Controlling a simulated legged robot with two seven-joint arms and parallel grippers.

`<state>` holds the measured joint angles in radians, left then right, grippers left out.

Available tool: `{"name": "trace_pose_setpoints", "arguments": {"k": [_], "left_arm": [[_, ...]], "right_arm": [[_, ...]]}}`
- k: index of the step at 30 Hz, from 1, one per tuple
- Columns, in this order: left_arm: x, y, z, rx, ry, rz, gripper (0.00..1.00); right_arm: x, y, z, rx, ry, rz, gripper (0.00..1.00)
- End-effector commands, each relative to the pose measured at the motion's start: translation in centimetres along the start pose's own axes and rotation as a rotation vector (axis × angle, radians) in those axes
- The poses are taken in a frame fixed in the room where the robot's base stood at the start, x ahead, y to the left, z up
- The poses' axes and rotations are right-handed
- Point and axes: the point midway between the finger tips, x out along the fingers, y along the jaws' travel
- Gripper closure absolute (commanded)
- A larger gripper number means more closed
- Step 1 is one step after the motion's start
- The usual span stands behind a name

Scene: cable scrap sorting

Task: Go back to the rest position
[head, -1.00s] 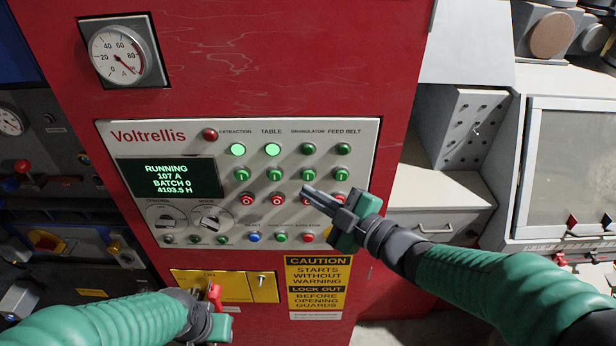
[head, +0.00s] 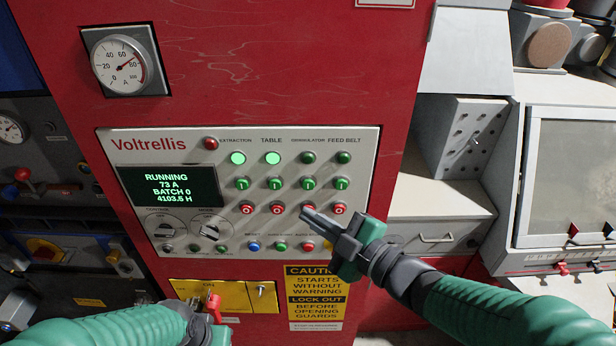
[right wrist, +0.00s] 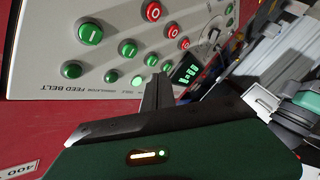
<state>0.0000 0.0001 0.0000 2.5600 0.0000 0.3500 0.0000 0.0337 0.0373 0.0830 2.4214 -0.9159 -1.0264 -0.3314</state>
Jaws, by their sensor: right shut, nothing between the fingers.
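My right gripper (head: 304,212) is shut and empty, in front of the lower right of the Voltrellis control panel (head: 366,150). In the right wrist view its fingers (right wrist: 156,88) stand together before the panel's buttons; I cannot tell how small the gap is. The display (head: 168,187) reads RUNNING, 73 A, BATCH 0. The extraction lamp (head: 238,158) and table lamp (head: 273,157) glow green; the granulator and feed belt lamps are dark. My left arm ends at the bottom left, its gripper (head: 221,322) only partly visible, fingers not clear.
A red switch handle (head: 213,308) on a yellow plate is close to my left wrist. A round gauge (head: 119,63) is above the panel. A drawer (head: 440,230) and a glazed cabinet (head: 570,175) stand on the right. A caution sign (head: 313,283) is below the panel.

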Motion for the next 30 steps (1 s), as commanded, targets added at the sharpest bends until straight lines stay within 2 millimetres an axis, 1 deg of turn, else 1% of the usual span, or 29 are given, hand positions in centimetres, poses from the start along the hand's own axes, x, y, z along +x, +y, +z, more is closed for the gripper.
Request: {"name": "trace_pose_setpoints", "arguments": {"k": [4,5,7,8,9,11,12,14,15,17,18,20,21,24,27,30], "left_arm": [[0.1,0.0,0.0,0.000,0.000,0.000,0.64],[0.3,0.0,0.1,0.000,0.000,0.000,0.64],[1.3,0.0,0.3,0.000,0.000,0.000,0.64],[1.9,0.0,0.4,0.000,0.000,0.000,0.64],[2.8,0.0,0.7,0.000,0.000,0.000,0.64],[4.5,0.0,1.1,0.000,0.000,0.000,0.64],[5.6,0.0,1.3,0.000,0.000,0.000,0.64],[7.2,0.0,1.7,0.000,0.000,0.000,0.64],[8.1,0.0,1.9,0.000,0.000,0.000,0.64],[9.6,0.0,2.3,0.000,0.000,0.000,0.64],[10.6,0.0,2.5,0.000,0.000,0.000,0.64],[11.8,0.0,2.8,0.000,0.000,0.000,0.64],[12.5,0.0,3.0,0.000,0.000,0.000,0.64],[13.6,0.0,3.2,0.000,0.000,0.000,0.64],[13.8,0.0,3.3,0.000,0.000,0.000,0.64],[13.7,0.0,3.2,0.000,0.000,0.000,0.64]], "right_arm": [[0.0,-0.1,0.2,0.003,-0.005,0.001,1.00],[0.0,-0.2,0.6,0.009,-0.016,0.002,1.00],[-0.1,-0.9,2.9,0.045,-0.082,0.013,1.00],[-0.3,-1.3,4.5,0.074,-0.130,0.020,1.00],[-0.8,-2.1,7.2,0.121,-0.211,0.031,1.00],[-2.0,-3.8,11.8,0.220,-0.361,0.054,1.00],[-3.2,-5.2,15.0,0.299,-0.471,0.069,1.00],[-5.6,-7.8,19.4,0.428,-0.638,0.090,1.00],[-7.3,-9.8,22.0,0.519,-0.745,0.102,1.00],[-10.3,-13.3,25.1,0.662,-0.904,0.115,1.00],[-12.2,-15.9,26.7,0.760,-1.005,0.121,1.00],[-15.0,-19.6,28.2,0.902,-1.143,0.124,1.00],[-16.6,-21.9,28.7,0.988,-1.223,0.123,1.00],[-19.4,-26.1,28.6,1.159,-1.369,0.114,1.00],[-20.7,-28.1,28.0,1.247,-1.441,0.104,1.00],[-21.0,-28.3,27.7,1.266,-1.458,0.101,1.00]]}}
